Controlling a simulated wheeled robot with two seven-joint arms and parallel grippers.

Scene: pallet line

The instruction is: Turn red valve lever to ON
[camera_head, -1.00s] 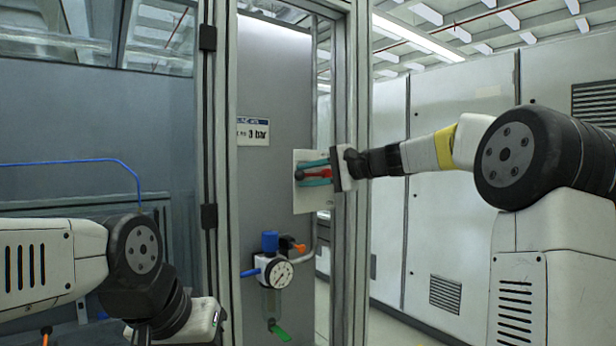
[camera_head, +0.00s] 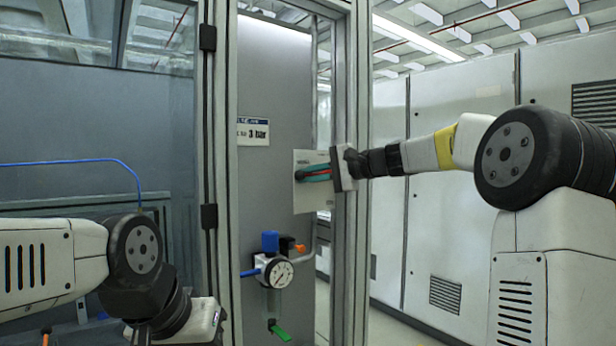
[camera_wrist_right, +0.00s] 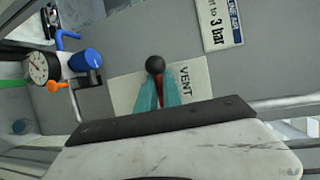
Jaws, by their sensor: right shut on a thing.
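The red valve lever (camera_head: 320,178) is on a pale plate (camera_head: 304,200) on the grey panel, mostly hidden behind my gripper fingers in the head view. In the right wrist view the lever (camera_wrist_right: 160,88) ends in a black ball knob (camera_wrist_right: 155,64), on the plate (camera_wrist_right: 125,90) marked VENT. My right gripper (camera_head: 302,174) has teal fingers and comes in from the right. Its fingers (camera_wrist_right: 157,84) are shut on the lever shaft just below the knob. No ON mark can be read. My left arm is low at the left; its fingers are not visible.
A sign reading 3 bar (camera_head: 253,132) hangs above. A metal frame post (camera_head: 355,260) stands close to my right gripper.

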